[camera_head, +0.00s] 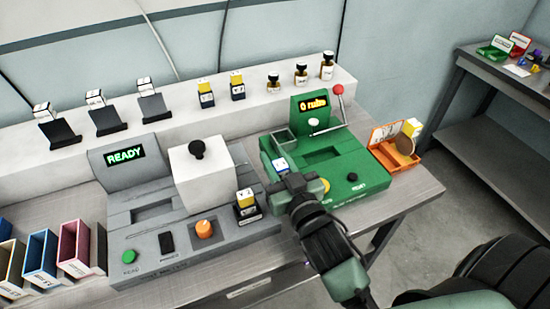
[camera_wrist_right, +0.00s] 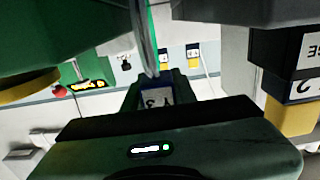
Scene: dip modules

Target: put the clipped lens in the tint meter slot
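My right gripper (camera_head: 300,187) reaches over the left front of the green machine. In the wrist view it is shut on a blue-and-white clip block (camera_wrist_right: 155,97) marked 3. A thin, clear, curved edge (camera_wrist_right: 147,40), seemingly the lens seen edge-on, runs from the clip beside the green machine. The grey machine (camera_head: 120,172) with a lit READY display, apparently the tint meter, stands to the left. It has a dark slot (camera_head: 152,209) and a white box with a black knob. My left gripper is not in view.
The green machine (camera_head: 370,172) shows "0 mins". A block marked 2 in a black holder (camera_head: 247,212) stands close left of my gripper. An orange tray (camera_head: 388,134) with another clipped lens is at right. Coloured bins (camera_head: 75,247) stand at left; bottles and holders line the back ledge.

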